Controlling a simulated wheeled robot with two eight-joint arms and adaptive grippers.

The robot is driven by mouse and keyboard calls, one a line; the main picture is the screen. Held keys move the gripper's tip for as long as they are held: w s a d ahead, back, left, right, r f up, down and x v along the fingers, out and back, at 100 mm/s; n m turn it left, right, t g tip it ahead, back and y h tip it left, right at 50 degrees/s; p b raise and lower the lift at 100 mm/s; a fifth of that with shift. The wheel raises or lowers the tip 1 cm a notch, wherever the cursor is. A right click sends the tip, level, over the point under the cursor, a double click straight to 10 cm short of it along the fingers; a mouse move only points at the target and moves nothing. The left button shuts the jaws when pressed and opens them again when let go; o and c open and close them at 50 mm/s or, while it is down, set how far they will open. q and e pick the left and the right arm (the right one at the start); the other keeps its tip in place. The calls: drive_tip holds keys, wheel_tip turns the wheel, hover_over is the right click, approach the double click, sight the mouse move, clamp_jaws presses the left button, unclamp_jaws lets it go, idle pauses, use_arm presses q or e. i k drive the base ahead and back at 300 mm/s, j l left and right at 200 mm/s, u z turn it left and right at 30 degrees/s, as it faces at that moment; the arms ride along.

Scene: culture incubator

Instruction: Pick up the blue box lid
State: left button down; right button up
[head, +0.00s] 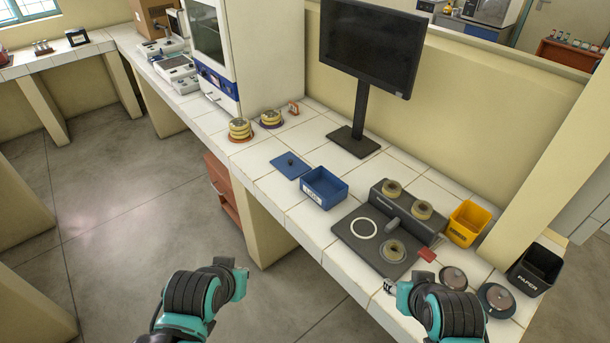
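The blue box lid (290,165) lies flat on the white tiled bench, a flat blue square with a small dark knob on top. The open blue box (324,187) stands just to its right, with a label on its front. My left arm comes in at the bottom, over the floor in front of the bench, well short of the lid. My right arm is at the lower right, by the bench's front edge, also far from the lid.
A dark plate device (371,241) with ring-shaped dishes sits right of the box. Beyond it stand a yellow bin (467,223) and a black paper bin (534,270). A monitor (372,45) stands behind the lid. Stacked dishes (240,130) are to its left. Bench tiles in front of the lid are clear.

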sight(292, 166)
drive_tip(key=i+j+z, duration=0.2)
drive_tip(key=i+j, duration=0.15)
drive_tip(key=i+j+z, duration=0.2)
drive_tip(key=i+j, duration=0.2)
drive_tip(key=i+j+z, duration=0.15)
drive_tip(key=i+j, duration=0.2)
drive_tip(key=i+j+z, duration=0.2)
drive_tip(key=j, duration=0.4)
drive_tip(key=i, duration=0.1)
